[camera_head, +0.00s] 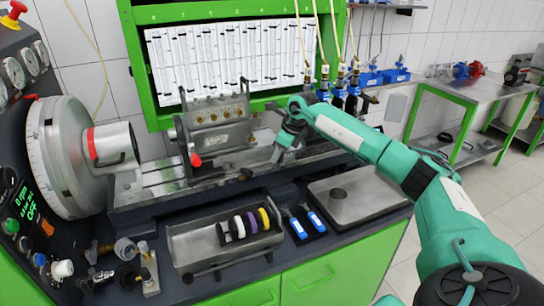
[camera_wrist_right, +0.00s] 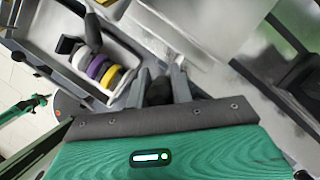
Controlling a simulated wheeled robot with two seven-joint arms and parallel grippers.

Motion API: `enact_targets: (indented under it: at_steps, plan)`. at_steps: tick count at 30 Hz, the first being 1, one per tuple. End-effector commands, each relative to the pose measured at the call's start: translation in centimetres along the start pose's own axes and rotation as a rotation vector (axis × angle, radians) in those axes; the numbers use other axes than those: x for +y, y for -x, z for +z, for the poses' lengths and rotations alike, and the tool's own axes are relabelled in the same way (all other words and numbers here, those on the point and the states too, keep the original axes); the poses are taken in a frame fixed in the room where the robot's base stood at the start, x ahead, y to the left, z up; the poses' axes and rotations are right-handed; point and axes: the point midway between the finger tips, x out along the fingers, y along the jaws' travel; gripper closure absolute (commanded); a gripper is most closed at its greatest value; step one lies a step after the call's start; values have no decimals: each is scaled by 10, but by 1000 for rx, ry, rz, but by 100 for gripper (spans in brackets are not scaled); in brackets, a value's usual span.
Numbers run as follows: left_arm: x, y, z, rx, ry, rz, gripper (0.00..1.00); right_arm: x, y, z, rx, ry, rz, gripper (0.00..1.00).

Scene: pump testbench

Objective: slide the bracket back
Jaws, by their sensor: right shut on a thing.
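The bracket (camera_head: 222,130) is a grey metal frame with a row of brass fittings, upright on the bench's rail bed. A lever with a red knob (camera_head: 196,160) stands at its left front. My right gripper (camera_head: 281,153) is at the bracket's right end, above the rail bed, pointing down. In the right wrist view, its fingers (camera_wrist_right: 168,84) are closed about a dark part (camera_wrist_right: 158,91), apparently part of the bracket. The exact contact is partly hidden by the fingers. My left gripper does not show in the head view.
A metal tray (camera_head: 222,256) with several coloured rings stands in front of the rails. Two blue-tipped tools (camera_head: 305,220) and a flat metal plate (camera_head: 360,197) lie to its right. A large round dial unit (camera_head: 75,155) is at left. Hoses with valves (camera_head: 340,85) hang behind.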

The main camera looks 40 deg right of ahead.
Motion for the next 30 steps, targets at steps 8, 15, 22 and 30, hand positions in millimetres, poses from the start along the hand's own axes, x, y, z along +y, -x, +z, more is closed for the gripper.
enact_targets:
  at_steps: [8,15,22,30]
  plan:
    - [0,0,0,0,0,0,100,2,0,2,-2,2,2,56]
    - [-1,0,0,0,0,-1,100,2,1,2,-2,2,2,56]
    - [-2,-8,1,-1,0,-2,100,1,27,2,-5,3,0,56]
    - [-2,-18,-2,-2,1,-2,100,1,90,2,-6,3,-1,56]
